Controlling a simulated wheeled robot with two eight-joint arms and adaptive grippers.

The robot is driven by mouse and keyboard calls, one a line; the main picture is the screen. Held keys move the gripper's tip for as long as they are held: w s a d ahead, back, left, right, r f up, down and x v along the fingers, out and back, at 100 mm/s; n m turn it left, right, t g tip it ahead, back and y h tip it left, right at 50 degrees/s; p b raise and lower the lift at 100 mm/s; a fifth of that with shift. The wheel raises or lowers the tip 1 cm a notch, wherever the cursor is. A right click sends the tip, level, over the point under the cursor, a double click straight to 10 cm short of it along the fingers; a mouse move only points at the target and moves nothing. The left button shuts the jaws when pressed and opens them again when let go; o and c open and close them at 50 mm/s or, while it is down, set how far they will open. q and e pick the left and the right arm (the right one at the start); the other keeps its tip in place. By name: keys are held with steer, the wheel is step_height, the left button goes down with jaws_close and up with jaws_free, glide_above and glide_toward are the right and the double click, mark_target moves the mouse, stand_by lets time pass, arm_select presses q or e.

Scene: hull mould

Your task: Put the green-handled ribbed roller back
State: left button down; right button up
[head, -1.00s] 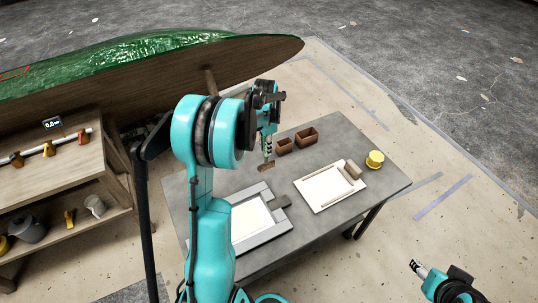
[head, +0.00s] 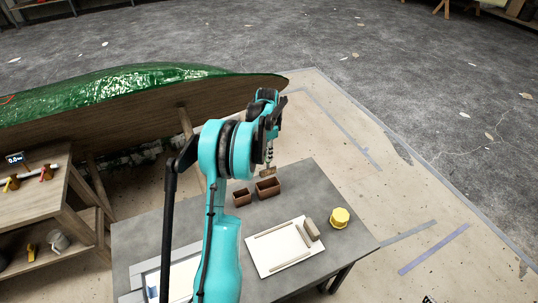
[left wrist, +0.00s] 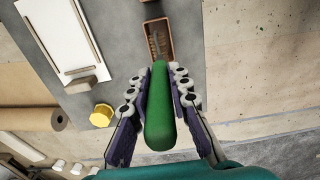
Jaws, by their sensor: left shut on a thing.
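My left gripper (head: 270,138) is shut on the green-handled ribbed roller, whose green handle (left wrist: 160,112) lies between the fingers in the left wrist view. The roller's lower end (head: 267,170) hangs down in the head view, at the larger brown open box (head: 268,188). That box also shows past the handle in the left wrist view (left wrist: 170,42), with the ribbed part in line with its opening. I cannot tell whether the roller's end is above the rim or inside. Only a dark tip of my right gripper (head: 428,299) shows at the bottom edge.
A smaller brown box (head: 242,197) stands left of the larger one on the grey table (head: 330,185). A white board (head: 275,255) with sticks and a block, and a yellow tub (head: 340,217), are nearer. The green hull (head: 130,90) is behind, a wooden shelf (head: 40,200) left.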

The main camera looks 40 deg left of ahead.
mark_target(267, 168)
arm_select(q)
steer(key=shift+f, duration=0.1)
steer(key=shift+f, duration=0.15)
step_height(267, 168, down, 10)
steer(key=b, duration=0.7)
steer(key=shift+f, duration=0.25)
steer(key=shift+f+b, duration=0.2)
steer(key=shift+b, duration=0.25)
steer(key=shift+f+b, duration=0.3)
steer(key=shift+f, duration=0.15)
steer(key=shift+r, duration=0.1)
